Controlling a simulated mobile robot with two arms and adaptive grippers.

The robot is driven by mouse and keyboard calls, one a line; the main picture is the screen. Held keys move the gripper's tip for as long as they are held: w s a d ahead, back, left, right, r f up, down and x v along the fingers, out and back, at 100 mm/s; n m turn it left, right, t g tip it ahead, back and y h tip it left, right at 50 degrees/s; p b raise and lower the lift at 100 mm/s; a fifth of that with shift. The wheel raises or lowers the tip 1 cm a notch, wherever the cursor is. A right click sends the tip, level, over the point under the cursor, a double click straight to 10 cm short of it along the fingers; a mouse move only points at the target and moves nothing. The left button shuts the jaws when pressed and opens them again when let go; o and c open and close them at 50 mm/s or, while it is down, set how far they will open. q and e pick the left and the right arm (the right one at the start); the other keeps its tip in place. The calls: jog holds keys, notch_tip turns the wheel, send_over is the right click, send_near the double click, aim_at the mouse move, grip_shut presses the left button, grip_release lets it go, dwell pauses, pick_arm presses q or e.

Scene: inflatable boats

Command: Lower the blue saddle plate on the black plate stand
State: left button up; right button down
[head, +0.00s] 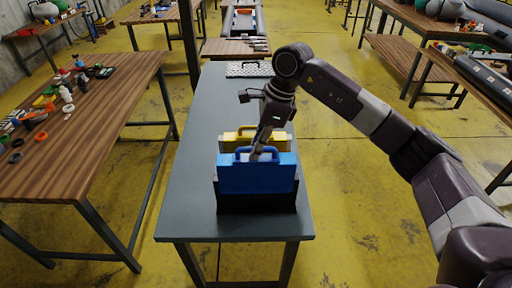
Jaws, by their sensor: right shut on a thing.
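The blue saddle plate (257,178) stands upright at the front of the black plate stand (257,203), its lower edge hidden behind the stand's front wall. A yellow plate (231,138) stands just behind it. My right gripper (256,154) reaches down from behind and is shut on the blue plate's top handle. Whether the blue plate rests on the stand's floor cannot be told. My left gripper does not show.
The stand is near the front end of a long grey table (208,125). A perforated metal plate (249,69) lies at its far end. A wooden table (88,120) with tools and bottles stands to the left. The grey table's middle is clear.

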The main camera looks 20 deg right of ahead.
aim_at(256, 166)
jog(key=shift+f+b, duration=1.5)
jog(key=shift+f, duration=0.55)
jog(key=shift+f+b, duration=1.1)
jog(key=shift+f, duration=0.25)
jog(key=c, duration=1.9)
grip_release()
jog(key=shift+f, duration=0.1)
jog(key=v, duration=1.2)
